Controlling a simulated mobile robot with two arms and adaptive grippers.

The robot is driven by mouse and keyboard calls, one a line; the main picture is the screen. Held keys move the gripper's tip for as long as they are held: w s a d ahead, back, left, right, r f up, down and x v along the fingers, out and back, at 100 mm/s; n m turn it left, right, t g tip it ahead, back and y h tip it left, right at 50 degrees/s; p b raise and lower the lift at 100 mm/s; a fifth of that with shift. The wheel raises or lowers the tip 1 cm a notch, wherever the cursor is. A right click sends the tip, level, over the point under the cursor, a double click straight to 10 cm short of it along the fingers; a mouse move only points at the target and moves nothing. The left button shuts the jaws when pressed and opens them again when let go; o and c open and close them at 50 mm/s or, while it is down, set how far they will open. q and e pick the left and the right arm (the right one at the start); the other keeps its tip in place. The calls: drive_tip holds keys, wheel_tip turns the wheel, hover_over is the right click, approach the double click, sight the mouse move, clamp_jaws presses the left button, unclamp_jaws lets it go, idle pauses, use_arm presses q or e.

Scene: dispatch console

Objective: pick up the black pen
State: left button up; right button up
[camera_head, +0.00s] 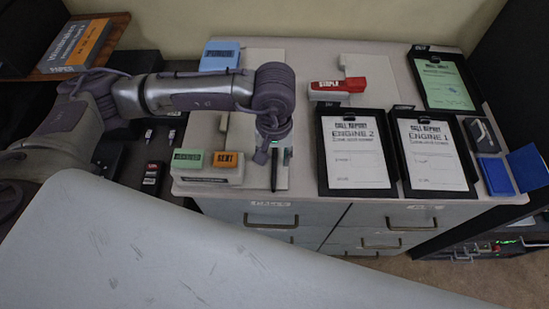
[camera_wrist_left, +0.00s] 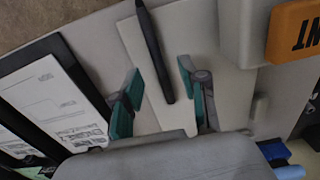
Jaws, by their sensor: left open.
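The black pen (camera_head: 274,170) lies on a pale flat pad (camera_head: 283,183) near the front of the console top. In the left wrist view the pen (camera_wrist_left: 154,50) runs from the top edge down toward the space between my fingers. My left gripper (camera_head: 275,152) is over the far end of the pen, pointing down. In the left wrist view its teal-padded fingers (camera_wrist_left: 157,88) are apart, one on each side of the pen's end, with nothing gripped. I cannot tell the exact height above the pad. My right gripper is not in view.
Two clipboards (camera_head: 325,187) (camera_head: 403,188) lie right of the pen. Green and orange blocks (camera_head: 228,160) stand close on its left. A red stapler-like object (camera_head: 337,86) and a blue box (camera_head: 219,56) are farther back. Drawers (camera_head: 271,219) are below the front edge.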

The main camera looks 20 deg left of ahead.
use_arm(q)
drive_tip(key=shift+f, duration=0.95)
clamp_jaws()
drive_tip(key=shift+r, duration=0.1)
